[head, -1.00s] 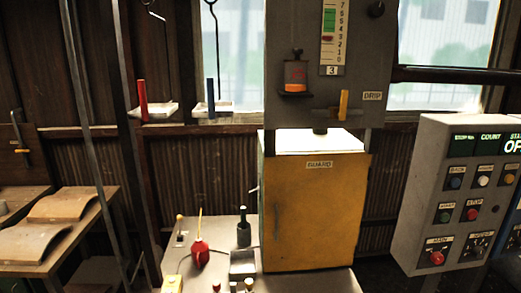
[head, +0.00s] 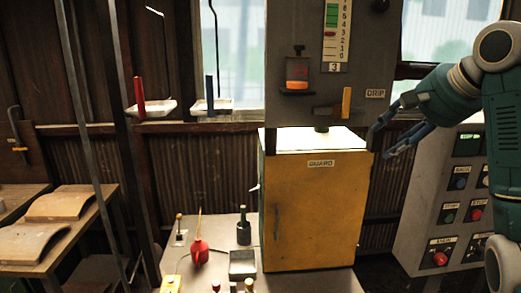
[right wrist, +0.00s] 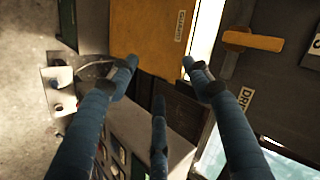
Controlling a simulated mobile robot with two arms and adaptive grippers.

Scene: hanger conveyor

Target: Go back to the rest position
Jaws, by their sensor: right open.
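My right gripper (head: 385,139) comes in from the right edge of the head view. My left gripper is not in view.
The control panel (head: 419,225) stands at the right, partly hidden by my right arm. The yellow guard box (head: 315,225) fills the centre. A red oil can (head: 199,252) and bottles stand on the bench. Two trays (head: 153,108) hang at the left.

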